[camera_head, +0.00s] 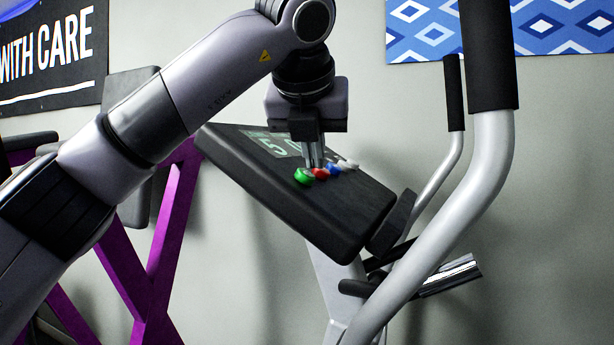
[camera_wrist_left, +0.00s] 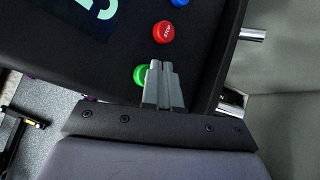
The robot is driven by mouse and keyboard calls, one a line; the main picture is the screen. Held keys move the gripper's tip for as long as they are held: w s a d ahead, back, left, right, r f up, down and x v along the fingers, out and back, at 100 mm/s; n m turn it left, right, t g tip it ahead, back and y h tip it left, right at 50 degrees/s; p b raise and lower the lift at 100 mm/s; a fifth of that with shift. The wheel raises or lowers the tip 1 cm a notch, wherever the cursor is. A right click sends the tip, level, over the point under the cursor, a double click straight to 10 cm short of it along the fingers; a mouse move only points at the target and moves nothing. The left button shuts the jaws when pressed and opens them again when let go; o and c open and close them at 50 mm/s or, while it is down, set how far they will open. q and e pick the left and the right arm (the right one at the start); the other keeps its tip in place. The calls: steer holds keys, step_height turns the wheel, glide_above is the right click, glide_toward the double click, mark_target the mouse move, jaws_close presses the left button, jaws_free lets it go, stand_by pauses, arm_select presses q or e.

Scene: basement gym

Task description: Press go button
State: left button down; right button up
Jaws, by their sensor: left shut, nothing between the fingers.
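The console (camera_head: 235,150) of an exercise machine is tilted and carries a row of coloured buttons. The green button (camera_head: 304,176) is at the near left end, with the red button (camera_head: 321,174) beside it. In the left wrist view the green button (camera_wrist_left: 139,75) is partly hidden behind my fingertips, and the red button (camera_wrist_left: 163,32) reads STOP. No label is legible on the green one. My left gripper (camera_head: 315,163) is shut and empty, pointing down at the buttons close to the green and red ones. I cannot tell whether it touches. My right gripper is out of view.
A blue button (camera_head: 334,169) and a white one (camera_head: 349,164) continue the row. The console's lit display (camera_head: 272,143) is behind the gripper. Grey handlebars (camera_head: 480,190) rise on the right. A purple frame (camera_head: 165,245) stands behind my arm on the left.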

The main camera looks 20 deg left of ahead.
arm_select(q)
steer(key=shift+a+f+b, duration=0.2)
steer(key=shift+f+b, duration=0.2)
stand_by(0.7)
steer(key=shift+r, duration=0.1)
steer(key=shift+d+r+p, duration=0.45)
steer(key=shift+r+p, duration=0.25)
steer(key=shift+p, duration=0.1)
steer(key=d+r+p, duration=0.1)
steer(key=r+p, duration=0.2)
steer(key=d+r+p, duration=0.1)
steer(key=shift+d+r, duration=0.15)
steer(key=shift+d, duration=0.2)
stand_by(0.3)
steer(key=shift+s, duration=0.1)
stand_by(0.4)
